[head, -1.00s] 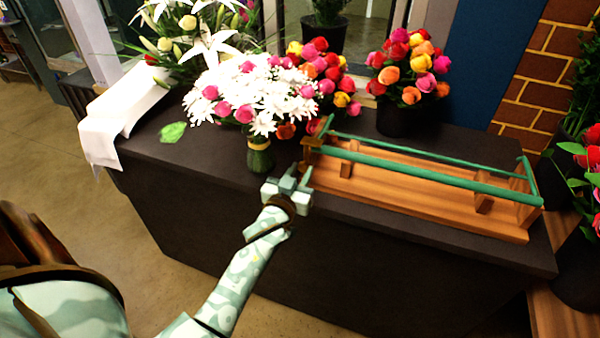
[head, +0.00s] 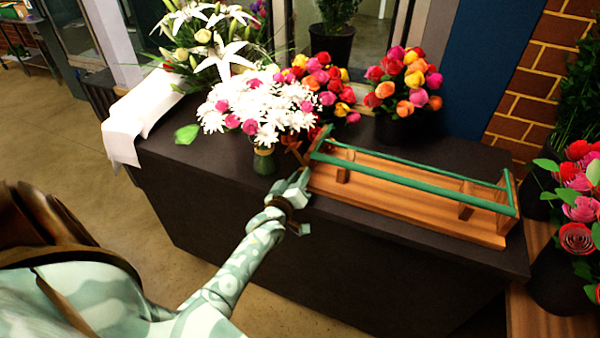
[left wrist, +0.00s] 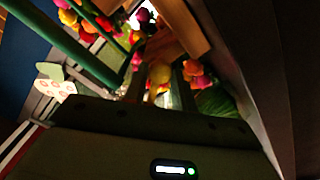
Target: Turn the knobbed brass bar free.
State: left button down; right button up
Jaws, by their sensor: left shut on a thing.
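A wooden rack (head: 400,203) with green rails (head: 420,180) lies along the front of the dark counter. A brownish brass-coloured piece (head: 293,147) shows at the rack's left end, small and partly hidden. My left gripper (head: 300,182) is at that end, just over the counter's front edge. In the left wrist view, a yellowish rounded knob (left wrist: 160,74) sits between the two fingers of the left gripper (left wrist: 157,90), which is shut on it. It appears to be the knob of the brass bar; the rest of the bar is hard to make out. My right gripper is out of view.
A vase (head: 264,161) of white and pink flowers stands close behind my left gripper. A dark pot (head: 392,127) of bright tulips stands behind the rack. White cloth (head: 124,145) hangs over the counter's left end. Floor in front is clear.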

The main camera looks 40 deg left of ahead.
pick_arm(q)
jog(key=n+p, duration=0.1)
jog(key=n, duration=0.1)
jog(key=shift+r+n+p, duration=0.15)
jog(key=shift+n+p, duration=0.15)
jog(key=shift+n, duration=0.1)
jog(key=shift+n+p, duration=0.35)
jog(key=shift+n, duration=0.55)
jog(key=n, duration=0.2)
jog(key=shift+n+p, duration=0.3)
jog(key=shift+p, duration=0.05)
jog(key=shift+f+n, duration=0.2)
jog(key=shift+n, duration=1.4)
jog(key=c, duration=1.3)
grip_release()
jog(key=shift+o, duration=0.8)
